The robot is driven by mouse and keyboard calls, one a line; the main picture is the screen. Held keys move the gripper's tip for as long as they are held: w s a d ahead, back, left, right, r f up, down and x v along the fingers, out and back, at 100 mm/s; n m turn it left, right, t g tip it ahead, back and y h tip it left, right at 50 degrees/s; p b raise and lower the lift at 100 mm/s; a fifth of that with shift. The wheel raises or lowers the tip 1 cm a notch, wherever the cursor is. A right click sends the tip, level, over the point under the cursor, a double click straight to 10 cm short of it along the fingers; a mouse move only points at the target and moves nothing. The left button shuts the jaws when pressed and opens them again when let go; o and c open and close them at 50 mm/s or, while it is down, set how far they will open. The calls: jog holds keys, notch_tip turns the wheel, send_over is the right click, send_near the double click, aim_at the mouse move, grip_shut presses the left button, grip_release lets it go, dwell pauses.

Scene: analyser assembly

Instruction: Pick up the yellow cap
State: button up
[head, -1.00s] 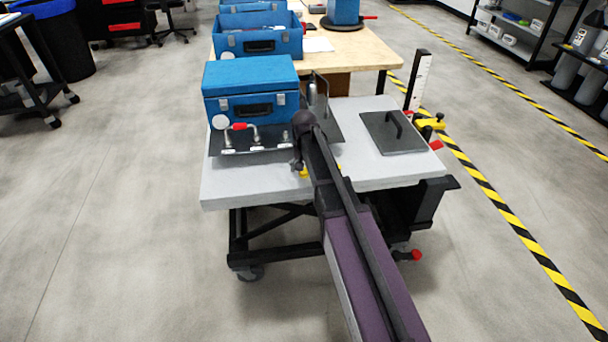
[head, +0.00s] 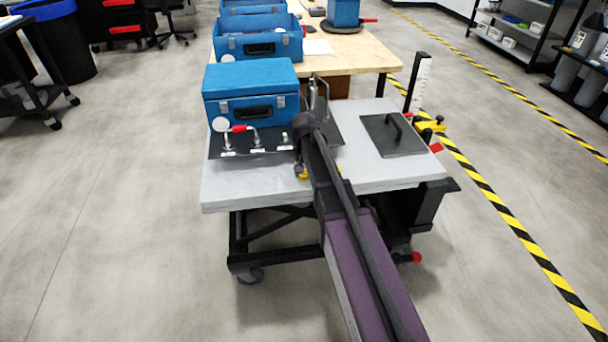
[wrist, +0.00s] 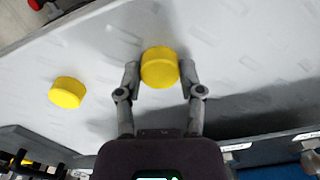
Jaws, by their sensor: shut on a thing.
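Two yellow caps show in the wrist view. One round yellow cap (wrist: 160,68) sits between the two fingertips of my gripper (wrist: 160,80), which is shut on its sides. The second yellow cap (wrist: 67,93) lies apart on the light grey tabletop, to the left of my gripper. In the head view a small bit of yellow (head: 304,174) shows beside my arm near the table's front edge; I cannot tell which cap it is. My arm hides most of the gripper there.
The grey table (head: 250,186) holds a closed blue case (head: 250,82) and a dark panel with fittings (head: 262,141). A dark plate with a handle (head: 394,136) lies at the right. The table's front left is clear. A wooden bench (head: 365,52) stands behind.

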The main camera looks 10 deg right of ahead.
jog(key=shift+r, duration=0.1)
notch_tip(320, 180, up, 4)
jog(key=p, duration=0.4)
jog(key=s+p, duration=0.1)
jog(key=s, duration=1.5)
jog(key=shift+d+r, duration=0.3)
jog(key=shift+r, duration=0.1)
notch_tip(320, 180, up, 37)
jog(key=p, duration=3.7)
jog(key=shift+d, duration=0.1)
